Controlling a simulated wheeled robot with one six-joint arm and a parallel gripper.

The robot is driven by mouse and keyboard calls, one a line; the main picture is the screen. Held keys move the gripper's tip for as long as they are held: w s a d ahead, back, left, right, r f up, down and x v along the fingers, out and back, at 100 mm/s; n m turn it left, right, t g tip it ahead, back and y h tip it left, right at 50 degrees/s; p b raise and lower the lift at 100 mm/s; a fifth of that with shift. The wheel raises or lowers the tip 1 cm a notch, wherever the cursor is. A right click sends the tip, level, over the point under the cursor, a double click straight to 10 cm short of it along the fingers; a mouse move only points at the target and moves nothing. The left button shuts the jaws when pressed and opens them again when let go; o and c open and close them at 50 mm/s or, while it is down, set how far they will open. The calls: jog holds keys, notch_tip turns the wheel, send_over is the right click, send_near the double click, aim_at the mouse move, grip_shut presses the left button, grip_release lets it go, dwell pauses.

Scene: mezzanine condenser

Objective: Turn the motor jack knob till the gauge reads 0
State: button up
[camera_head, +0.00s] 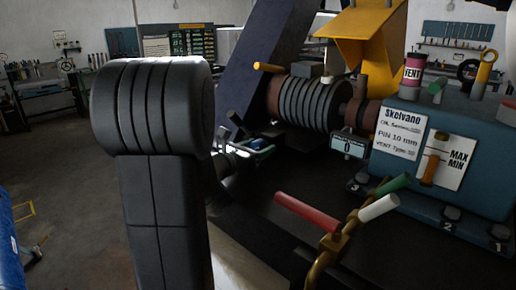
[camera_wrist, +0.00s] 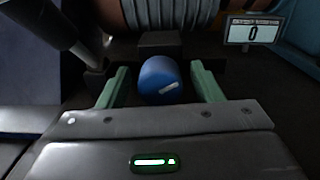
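The blue motor jack knob (camera_wrist: 158,76), with a white mark on its face, sits between the two green fingers of my gripper (camera_wrist: 160,68) in the wrist view. A narrow gap shows on each side of the knob, so my gripper is open around it and not pressed on it. In the head view my gripper (camera_head: 254,148) is low beside the ribbed motor, partly hidden by my arm; the knob is hard to make out there.
The ribbed motor (camera_head: 312,103) lies behind the knob. A blue tank (camera_head: 470,150) with labels and numbered knobs stands at right. Red, white and green handles (camera_head: 308,212) stick up in front. A dark slanted beam (camera_head: 264,55) rises behind my gripper. Open floor is at left.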

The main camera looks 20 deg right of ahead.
jog(key=b+v, duration=0.3)
jog(key=v, duration=1)
jog(key=shift+s+a, duration=0.2)
jog(key=shift+a, duration=0.2)
jog(key=p+x, duration=0.3)
jog(key=x, duration=1.1)
jog(key=shift+a, duration=0.1)
